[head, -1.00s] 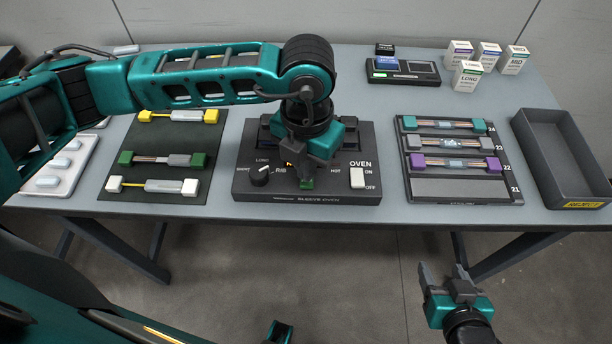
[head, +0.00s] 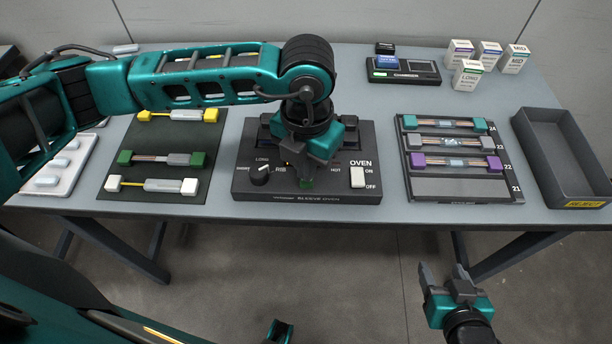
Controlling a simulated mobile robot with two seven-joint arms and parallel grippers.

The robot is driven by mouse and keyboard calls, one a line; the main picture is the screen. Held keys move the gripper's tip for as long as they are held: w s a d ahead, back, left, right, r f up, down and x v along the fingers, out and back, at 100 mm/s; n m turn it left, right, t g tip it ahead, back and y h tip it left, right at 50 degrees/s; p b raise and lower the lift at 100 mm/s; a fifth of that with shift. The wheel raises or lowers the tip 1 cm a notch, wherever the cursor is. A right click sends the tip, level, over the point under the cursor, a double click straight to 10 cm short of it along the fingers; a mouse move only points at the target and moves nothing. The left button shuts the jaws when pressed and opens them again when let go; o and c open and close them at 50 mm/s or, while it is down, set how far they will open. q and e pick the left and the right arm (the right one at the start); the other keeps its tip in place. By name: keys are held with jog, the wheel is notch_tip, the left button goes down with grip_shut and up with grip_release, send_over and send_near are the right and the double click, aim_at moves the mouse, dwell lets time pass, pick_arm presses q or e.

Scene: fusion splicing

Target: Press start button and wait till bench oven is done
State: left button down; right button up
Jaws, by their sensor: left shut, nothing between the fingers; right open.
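The bench oven (head: 320,196) is a dark box at the front middle of the table. Its front panel has a black knob (head: 260,175), a white ON/OFF switch (head: 357,178) and a small green button (head: 307,183). My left gripper (head: 312,176) is shut and points down at the green button; it covers part of the panel, and I cannot tell whether it touches the button. The arm and gripper hide much of the oven's top. My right gripper (head: 442,272) is open and empty, in front of the table.
A dark mat (head: 150,190) with yellow, green and white-ended pieces lies left of the oven. A numbered rack (head: 462,192) with several coloured-ended pieces lies right of it, then a grey reject bin (head: 582,190). Small boxes (head: 468,75) and a chamber device (head: 405,78) stand behind.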

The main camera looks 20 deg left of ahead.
pick_arm(q)
jog(key=shift+f+b, duration=0.75)
jog(key=shift+f, duration=0.1)
jog(key=shift+r, duration=0.15)
jog(key=shift+r+p, duration=1.9)
jog(key=shift+r, duration=1.05)
jog(key=shift+f, duration=0.1)
